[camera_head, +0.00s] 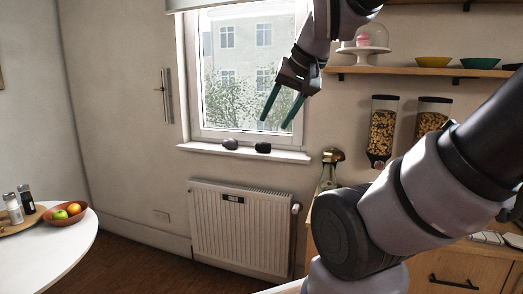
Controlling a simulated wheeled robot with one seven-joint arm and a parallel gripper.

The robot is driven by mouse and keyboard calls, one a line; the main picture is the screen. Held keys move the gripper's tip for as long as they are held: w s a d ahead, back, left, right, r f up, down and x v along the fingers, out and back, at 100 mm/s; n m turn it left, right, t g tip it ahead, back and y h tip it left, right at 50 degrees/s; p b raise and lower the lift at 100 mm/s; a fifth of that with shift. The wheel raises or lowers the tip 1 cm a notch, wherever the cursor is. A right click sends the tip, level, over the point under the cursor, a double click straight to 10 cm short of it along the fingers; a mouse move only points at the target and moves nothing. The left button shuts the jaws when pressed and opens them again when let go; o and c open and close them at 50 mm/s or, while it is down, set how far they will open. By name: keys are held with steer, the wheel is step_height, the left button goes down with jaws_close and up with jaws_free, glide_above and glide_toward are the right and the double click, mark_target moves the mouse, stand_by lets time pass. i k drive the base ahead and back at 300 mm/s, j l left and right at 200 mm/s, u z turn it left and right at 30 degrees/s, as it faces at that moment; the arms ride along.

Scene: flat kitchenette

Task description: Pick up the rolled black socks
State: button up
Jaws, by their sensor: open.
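Two small dark rounded items lie on the white window sill (200,149). The right one is black and looks like the rolled black socks (263,148). The left one is a dark grey lump (230,144), a little apart from it; I cannot tell what it is. My gripper (277,124) is in front of the window, above the sill, with its two green fingers pointing down and slightly left. The fingers are apart with nothing between them. The tips appear above the black item in the picture and do not touch it.
A white radiator (240,232) hangs below the sill. A wall shelf (420,71) holds bowls and a cake dome. A round white table (60,248) with a fruit bowl (54,221) stands at left.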

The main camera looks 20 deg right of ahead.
mark_target(265, 148)
steer(key=i+j+z, duration=0.25)
steer(key=i, duration=0.55)
steer(key=i+j+z, duration=0.3)
steer(key=i+j, duration=0.3)
steer(key=i, duration=0.2)
steer(key=i+j+z, duration=0.25)
steer(key=i+j, duration=0.4)
steer(key=i, duration=0.05)
